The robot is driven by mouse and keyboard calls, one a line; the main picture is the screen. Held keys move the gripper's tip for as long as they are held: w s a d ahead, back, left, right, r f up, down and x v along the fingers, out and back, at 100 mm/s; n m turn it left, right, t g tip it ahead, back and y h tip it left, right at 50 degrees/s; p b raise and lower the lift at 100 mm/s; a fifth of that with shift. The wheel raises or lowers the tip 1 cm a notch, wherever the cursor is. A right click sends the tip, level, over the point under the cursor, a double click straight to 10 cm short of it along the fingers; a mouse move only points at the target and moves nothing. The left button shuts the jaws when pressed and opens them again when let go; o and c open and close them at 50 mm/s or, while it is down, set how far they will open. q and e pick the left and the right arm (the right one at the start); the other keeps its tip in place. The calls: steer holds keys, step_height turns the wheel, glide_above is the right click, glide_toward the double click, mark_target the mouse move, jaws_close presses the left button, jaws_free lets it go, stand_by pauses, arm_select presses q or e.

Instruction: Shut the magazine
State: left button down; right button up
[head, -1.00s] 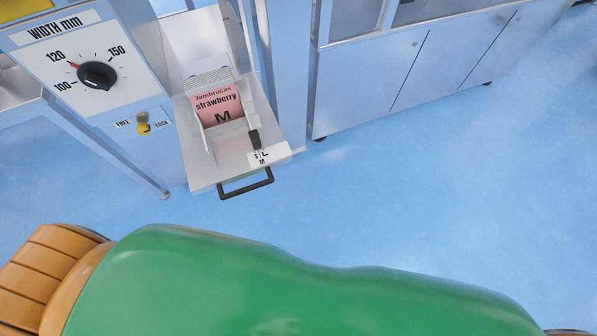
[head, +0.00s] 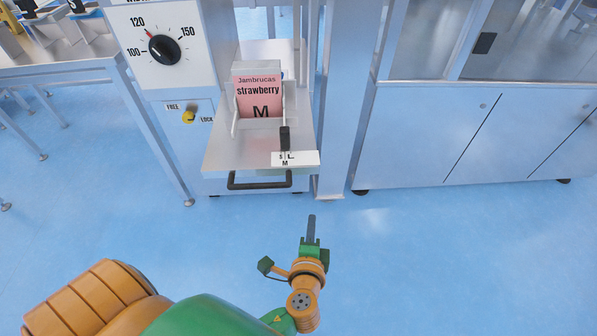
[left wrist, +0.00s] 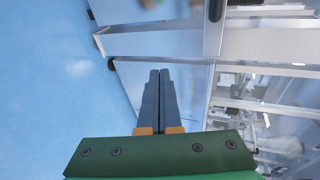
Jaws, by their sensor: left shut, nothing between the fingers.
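The magazine (head: 222,153) is a pale metal drawer that stands pulled out of the machine, in the upper middle of the head view. It holds pink pouches (head: 259,98) marked "Jambrucas strawberry M" and has a black handle (head: 259,181) along its front. A black lever (head: 285,138) stands by a size label (head: 296,158) at its right front. My left gripper (head: 311,217) is shut and empty, below and right of the handle in the picture, apart from it. Its closed fingers also show in the left wrist view (left wrist: 160,74). My right gripper is not in view.
Left of the magazine are a width dial (head: 164,49) and a yellow FREE/LOCK knob (head: 189,117). A metal post (head: 346,100) stands close on its right, beside closed cabinets (head: 470,135). The blue floor in front is clear.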

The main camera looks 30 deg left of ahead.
mark_target(298, 159)
arm_select(q)
step_height(298, 159, up, 9)
steer(key=a+n+t+y+b, duration=0.2)
steer(key=a+y, duration=0.1)
steer(key=y, duration=0.1)
steer(key=x, duration=0.4)
steer(key=p+x, duration=0.1)
steer(key=x, duration=0.8)
steer(key=shift+w+r, duration=0.3)
steer(key=shift+r, duration=0.05)
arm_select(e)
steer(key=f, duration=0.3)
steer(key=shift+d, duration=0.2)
arm_select(q)
steer(key=shift+t, duration=0.3)
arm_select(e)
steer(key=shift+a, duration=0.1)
